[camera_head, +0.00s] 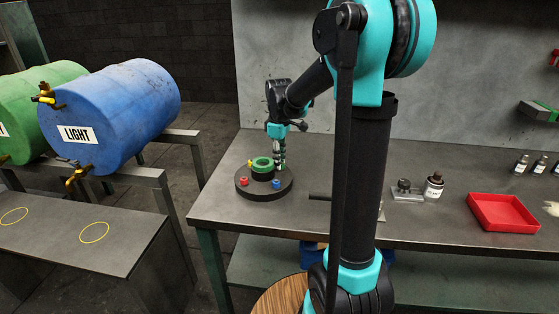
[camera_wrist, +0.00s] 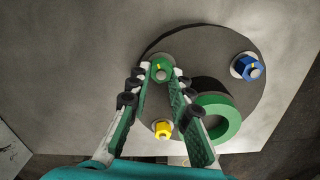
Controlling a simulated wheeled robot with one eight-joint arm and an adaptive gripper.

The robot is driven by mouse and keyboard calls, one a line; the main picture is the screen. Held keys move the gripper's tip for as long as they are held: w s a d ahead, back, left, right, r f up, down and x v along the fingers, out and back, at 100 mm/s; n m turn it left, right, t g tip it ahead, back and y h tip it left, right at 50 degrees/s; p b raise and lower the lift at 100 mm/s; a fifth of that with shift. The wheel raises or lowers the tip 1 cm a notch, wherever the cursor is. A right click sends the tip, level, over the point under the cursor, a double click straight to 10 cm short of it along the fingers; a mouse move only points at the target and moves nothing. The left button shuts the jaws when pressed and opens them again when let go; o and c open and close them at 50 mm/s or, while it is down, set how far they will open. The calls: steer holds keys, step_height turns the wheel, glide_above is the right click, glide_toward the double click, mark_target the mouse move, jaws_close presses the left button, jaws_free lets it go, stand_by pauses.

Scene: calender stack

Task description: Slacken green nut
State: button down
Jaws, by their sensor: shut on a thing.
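The green nut (camera_wrist: 160,69) with a small yellow mark sits on the dark round disc (camera_wrist: 167,41), at its upper left in the wrist view. My gripper (camera_wrist: 162,74) has its green-padded fingers on either side of this nut, shut on it. In the head view my gripper (camera_head: 280,165) reaches down at the right rear of the disc (camera_head: 264,196) and hides the green nut. A blue nut (camera_wrist: 246,67) and a yellow nut (camera_wrist: 163,130) also sit on the disc. A red nut (camera_head: 243,181) shows only in the head view.
A thick green ring (camera_wrist: 230,112) stands on a dark hub in the disc's middle, close beside my right finger. The disc rests on the grey bench (camera_head: 215,208). A red tray (camera_head: 502,212) and bottles stand farther right. A blue barrel (camera_head: 118,108) is at left.

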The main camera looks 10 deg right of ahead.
steer(key=shift+s+n, duration=0.1)
steer(key=shift+n, duration=0.5)
steer(key=c, duration=1.6)
jaws_free()
steer(key=shift+c, duration=0.2)
step_height(320, 180, up, 12)
